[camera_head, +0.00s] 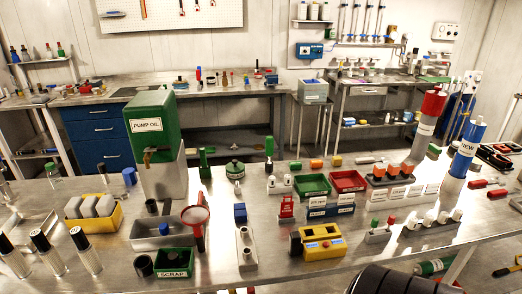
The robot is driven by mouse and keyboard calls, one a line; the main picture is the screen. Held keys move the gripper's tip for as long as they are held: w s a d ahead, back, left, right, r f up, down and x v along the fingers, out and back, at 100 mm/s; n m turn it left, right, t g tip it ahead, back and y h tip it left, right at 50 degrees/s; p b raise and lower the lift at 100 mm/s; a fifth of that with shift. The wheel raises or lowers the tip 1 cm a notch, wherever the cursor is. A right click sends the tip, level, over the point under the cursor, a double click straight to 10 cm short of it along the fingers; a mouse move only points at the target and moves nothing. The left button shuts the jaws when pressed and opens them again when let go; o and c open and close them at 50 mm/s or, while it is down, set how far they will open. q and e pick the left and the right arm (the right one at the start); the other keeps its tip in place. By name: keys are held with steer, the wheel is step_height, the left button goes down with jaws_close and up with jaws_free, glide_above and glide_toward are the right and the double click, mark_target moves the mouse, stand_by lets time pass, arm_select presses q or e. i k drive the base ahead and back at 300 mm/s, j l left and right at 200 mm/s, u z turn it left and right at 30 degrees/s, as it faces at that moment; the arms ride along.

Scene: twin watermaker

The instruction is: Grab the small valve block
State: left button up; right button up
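No label marks the small valve block, and I cannot tell for sure which piece it is. A grey block with round ports on top (247,249) lies on the near steel bench, right of the red magnifier. A small blue block (240,213) is just behind it. A small light block with two round tops (279,185) stands farther back, left of the green tray. Another with green and red tops (378,232) stands right of the yellow box. Neither of my grippers shows in this view.
The near bench (300,275) is crowded. A tall green pump oil tank (157,140) stands at left, with a scrap bin (174,262) in front. A yellow box (322,241) sits near the front edge. A blue-topped cylinder (466,150) stands at right.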

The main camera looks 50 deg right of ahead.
mark_target(247, 257)
steer(key=l+z, duration=0.1)
steer(key=z, duration=1.35)
